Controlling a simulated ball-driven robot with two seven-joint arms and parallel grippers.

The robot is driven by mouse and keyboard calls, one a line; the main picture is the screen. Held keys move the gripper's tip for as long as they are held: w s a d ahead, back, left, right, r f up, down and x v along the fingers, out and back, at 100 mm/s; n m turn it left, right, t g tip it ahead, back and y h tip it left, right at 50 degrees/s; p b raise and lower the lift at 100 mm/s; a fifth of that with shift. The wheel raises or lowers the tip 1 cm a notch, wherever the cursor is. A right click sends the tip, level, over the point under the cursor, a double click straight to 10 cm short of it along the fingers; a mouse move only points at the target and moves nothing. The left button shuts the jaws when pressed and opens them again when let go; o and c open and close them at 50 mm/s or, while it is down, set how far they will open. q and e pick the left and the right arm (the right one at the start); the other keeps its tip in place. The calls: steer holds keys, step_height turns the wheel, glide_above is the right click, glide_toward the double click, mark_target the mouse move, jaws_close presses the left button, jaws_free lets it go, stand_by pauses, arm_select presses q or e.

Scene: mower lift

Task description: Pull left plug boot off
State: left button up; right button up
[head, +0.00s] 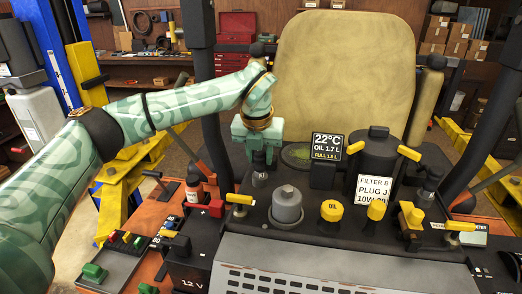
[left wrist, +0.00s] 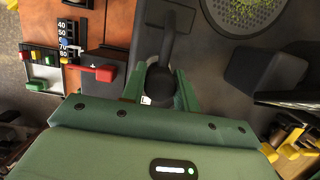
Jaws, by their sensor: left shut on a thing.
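My left gripper (head: 260,158) reaches down from the upper left onto the deck behind the grey round cap. It is shut on the left plug boot (head: 260,179), a dark grey piece that shows below the fingers. In the left wrist view the two green fingers (left wrist: 160,92) stand on either side of the dark boot (left wrist: 160,80). The finger pads and the boot's lower end are partly hidden. A similar dark boot (head: 428,183) stands at the right of the deck. My right gripper is not in view.
A grey cap (head: 287,204), a yellow oil cap (head: 332,210) and a dark filter (head: 378,160) with a label stand near the gripper. A small display (head: 327,147) stands just right. A battery (head: 190,255) with a red terminal is at front left. The seat (head: 345,70) rises behind.

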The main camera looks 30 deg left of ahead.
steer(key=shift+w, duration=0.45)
arm_select(q)
steer(key=shift+r, duration=0.1)
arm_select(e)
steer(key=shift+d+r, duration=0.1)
